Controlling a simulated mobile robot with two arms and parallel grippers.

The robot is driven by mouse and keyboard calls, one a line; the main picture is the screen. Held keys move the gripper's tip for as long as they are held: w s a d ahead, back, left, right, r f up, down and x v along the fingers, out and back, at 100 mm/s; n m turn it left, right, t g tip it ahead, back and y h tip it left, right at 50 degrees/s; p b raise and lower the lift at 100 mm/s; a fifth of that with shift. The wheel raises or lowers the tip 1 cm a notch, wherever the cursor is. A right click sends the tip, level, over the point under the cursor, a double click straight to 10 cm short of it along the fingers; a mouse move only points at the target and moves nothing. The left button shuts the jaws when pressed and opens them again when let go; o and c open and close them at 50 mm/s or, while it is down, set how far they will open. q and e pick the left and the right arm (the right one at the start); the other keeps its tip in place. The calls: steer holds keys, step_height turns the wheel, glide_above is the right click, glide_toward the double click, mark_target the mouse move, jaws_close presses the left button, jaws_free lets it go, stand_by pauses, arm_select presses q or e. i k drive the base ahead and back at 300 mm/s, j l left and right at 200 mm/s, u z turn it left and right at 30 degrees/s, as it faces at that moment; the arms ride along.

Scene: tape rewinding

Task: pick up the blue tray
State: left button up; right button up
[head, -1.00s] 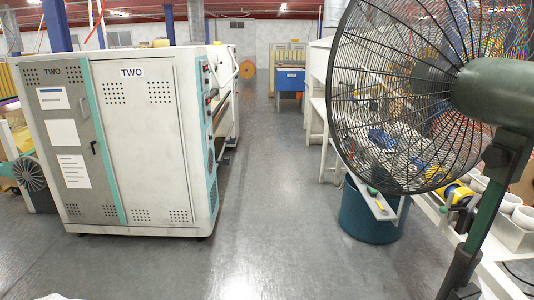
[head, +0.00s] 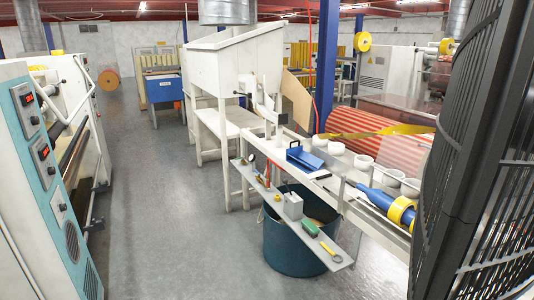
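A small blue tray (head: 303,159) lies on the white work table right of the picture's middle. It looks like an open, angled blue piece with a raised side. It sits beside a row of white cups or rolls (head: 362,163). Neither of my grippers is in view.
A narrow grey shelf (head: 285,215) with small tools juts out along the table's front. A dark blue bin (head: 290,262) stands under it. A machine (head: 40,180) stands at left. The grey floor between is clear.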

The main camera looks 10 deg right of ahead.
mark_target(303, 160)
steer(key=i+j+z, duration=0.8)
steer(key=j, duration=0.3)
steer(key=i+j+z, duration=0.15)
steer(key=i, duration=0.3)
steer(key=i+j+z, duration=0.2)
steer(key=i, duration=0.25)
steer(key=i+j+z, duration=0.15)
steer(key=i+j, duration=0.25)
